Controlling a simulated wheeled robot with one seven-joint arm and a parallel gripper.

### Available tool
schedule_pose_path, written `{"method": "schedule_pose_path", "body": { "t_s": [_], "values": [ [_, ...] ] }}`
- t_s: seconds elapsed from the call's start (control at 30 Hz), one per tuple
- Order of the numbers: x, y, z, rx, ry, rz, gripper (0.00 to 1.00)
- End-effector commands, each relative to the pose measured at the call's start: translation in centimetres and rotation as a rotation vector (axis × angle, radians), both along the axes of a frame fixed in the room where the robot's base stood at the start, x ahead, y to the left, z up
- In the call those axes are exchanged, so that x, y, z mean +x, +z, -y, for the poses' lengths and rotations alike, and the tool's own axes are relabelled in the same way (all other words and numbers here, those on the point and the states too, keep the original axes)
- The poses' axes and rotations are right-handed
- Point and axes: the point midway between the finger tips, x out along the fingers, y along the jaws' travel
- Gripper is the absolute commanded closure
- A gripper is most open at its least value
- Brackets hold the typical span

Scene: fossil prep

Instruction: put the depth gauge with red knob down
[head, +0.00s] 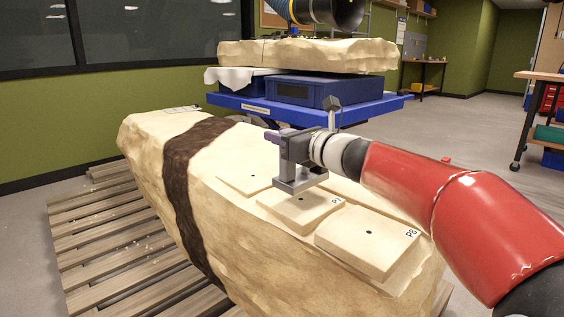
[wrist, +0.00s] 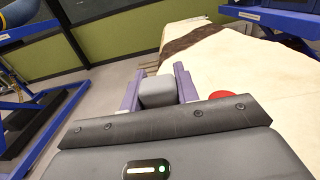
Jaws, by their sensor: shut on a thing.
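My gripper (head: 275,136) is shut on the depth gauge, a grey instrument (head: 299,182) with a flat foot, held over the top of the pale fossil block (head: 248,150). In the wrist view, the gauge's grey body (wrist: 157,93) sits between the two purple fingers. Its red knob (wrist: 222,96) shows to the right of the fingers there; I do not see it in the head view. The foot is just behind the middle raised pad (head: 300,211). I cannot tell whether it touches the block.
Raised pads with dark holes lie along the block's near side, including the one marked P8 (head: 368,242). A dark band (head: 182,165) crosses the block. It rests on a wooden pallet (head: 95,235). Behind stands a blue cart (head: 235,103) carrying a blue case (head: 300,91) and a pale slab (head: 310,55).

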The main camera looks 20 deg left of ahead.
Motion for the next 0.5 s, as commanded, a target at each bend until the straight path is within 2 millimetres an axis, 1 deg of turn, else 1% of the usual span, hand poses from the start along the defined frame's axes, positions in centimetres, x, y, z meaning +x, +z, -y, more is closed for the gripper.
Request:
{"method": "schedule_pose_path", "body": {
  "t_s": [0.07, 0.2, 0.3, 0.4, 0.5],
  "values": [
    [-0.1, -0.3, 0.0, 0.001, 0.001, 0.005, 1.0],
    [-0.1, -2.4, 0.0, 0.002, 0.001, 0.002, 1.0],
    [-0.1, -3.5, 0.0, 0.002, 0.002, 0.003, 1.0],
    [-0.1, -4.0, 0.0, 0.003, 0.002, 0.005, 1.0],
    [-0.1, -4.1, 0.0, 0.003, 0.002, 0.005, 1.0]
  ]
}}
